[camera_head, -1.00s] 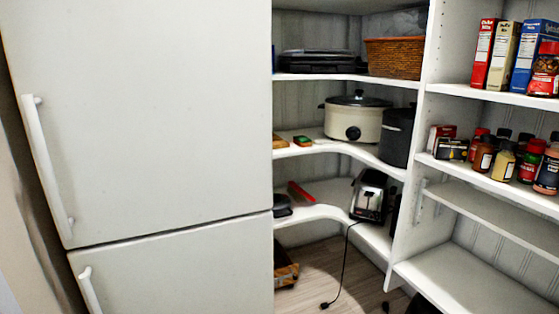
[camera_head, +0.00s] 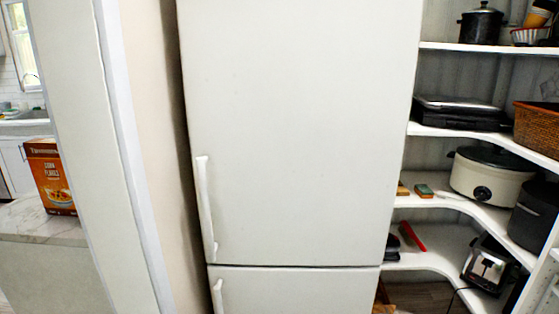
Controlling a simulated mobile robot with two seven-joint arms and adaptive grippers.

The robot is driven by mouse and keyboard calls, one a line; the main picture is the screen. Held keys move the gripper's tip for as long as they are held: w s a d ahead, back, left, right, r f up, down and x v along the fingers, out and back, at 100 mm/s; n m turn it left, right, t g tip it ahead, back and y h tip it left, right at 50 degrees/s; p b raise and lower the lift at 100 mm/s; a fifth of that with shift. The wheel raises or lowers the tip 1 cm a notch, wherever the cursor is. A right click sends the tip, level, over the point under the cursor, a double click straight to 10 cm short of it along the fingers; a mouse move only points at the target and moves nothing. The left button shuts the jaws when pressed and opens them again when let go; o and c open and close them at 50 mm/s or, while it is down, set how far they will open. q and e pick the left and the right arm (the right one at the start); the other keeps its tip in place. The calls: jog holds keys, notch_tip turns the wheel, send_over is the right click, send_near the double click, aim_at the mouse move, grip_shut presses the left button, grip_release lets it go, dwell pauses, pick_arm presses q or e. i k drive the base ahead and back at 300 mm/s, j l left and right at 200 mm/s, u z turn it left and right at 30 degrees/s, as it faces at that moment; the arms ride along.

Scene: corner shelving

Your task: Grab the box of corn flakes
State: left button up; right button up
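An orange-brown box of corn flakes (camera_head: 51,178) stands upright at the far left of the head view. It rests on a pale marble counter (camera_head: 40,221), close to a white wall edge. Its front shows lettering and a bowl of flakes. Neither of my grippers shows in the view.
A white wall end (camera_head: 88,150) stands between the counter and the large white fridge (camera_head: 300,130). Corner shelves (camera_head: 470,213) at the right hold a slow cooker (camera_head: 490,177), a toaster (camera_head: 487,264) and a wicker basket (camera_head: 538,128). A kitchen sink area shows far left.

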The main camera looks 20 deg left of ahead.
aim_at(43, 158)
jog(key=u, duration=2.1)
jog(key=i+j+z, duration=0.1)
jog(key=z, duration=0.3)
jog(key=i+j+z, duration=0.1)
jog(key=z, duration=0.25)
jog(key=j+z, duration=0.15)
jog(key=z, duration=0.25)
jog(key=i+j+z, duration=0.1)
jog(key=z, duration=0.3)
jog(key=j+z, duration=0.2)
jog(key=j, duration=0.5)
jog(key=j+z, duration=0.25)
jog(key=j, duration=0.45)
jog(key=j+z, duration=0.2)
jog(key=j, duration=0.5)
jog(key=j+z, duration=0.2)
jog(key=j, duration=0.5)
jog(key=k, duration=0.05)
